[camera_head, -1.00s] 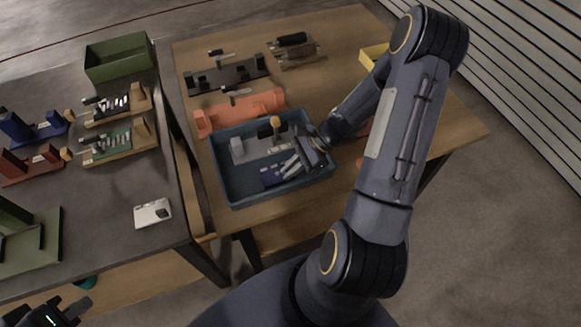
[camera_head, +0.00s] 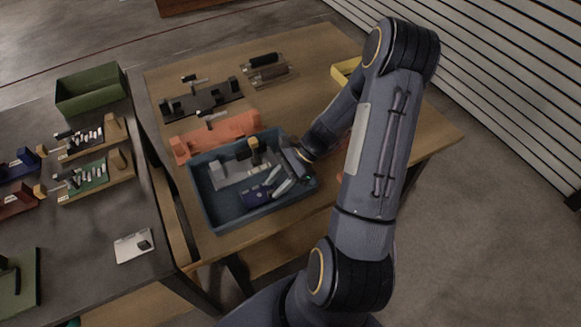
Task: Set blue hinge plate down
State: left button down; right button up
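The blue hinge plate (camera_head: 256,196) lies low in the blue tray (camera_head: 216,225), toward its front. My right gripper (camera_head: 277,183) reaches into the tray from the right. Its two pale fingers are spread apart at the right end of the plate; whether either touches it is too small to tell. A grey fixture (camera_head: 229,172) with a dark and tan knob lies behind the plate in the same tray. My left gripper is out of view.
An orange holder (camera_head: 215,134) stands just behind the tray, and a black rack (camera_head: 201,102) behind that. The grey table on the left holds several fixtures, a green bin (camera_head: 92,92) and a white device (camera_head: 133,247). The wooden table's right part is partly hidden by my arm.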

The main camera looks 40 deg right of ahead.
jog(key=v, duration=0.9)
jog(key=s+a+r+n+h, duration=0.3)
jog(key=s+a+r+n, duration=0.1)
jog(key=a+r+n, duration=0.6)
jog(key=s+a+r+n+t+h, duration=0.2)
jog(key=s+a+n, duration=0.3)
jog(key=s+n, duration=0.3)
jog(key=shift+a+r+n+t+b, duration=0.3)
jog(key=shift+r+n+t+b, duration=0.2)
jog(key=shift+r+t, duration=0.2)
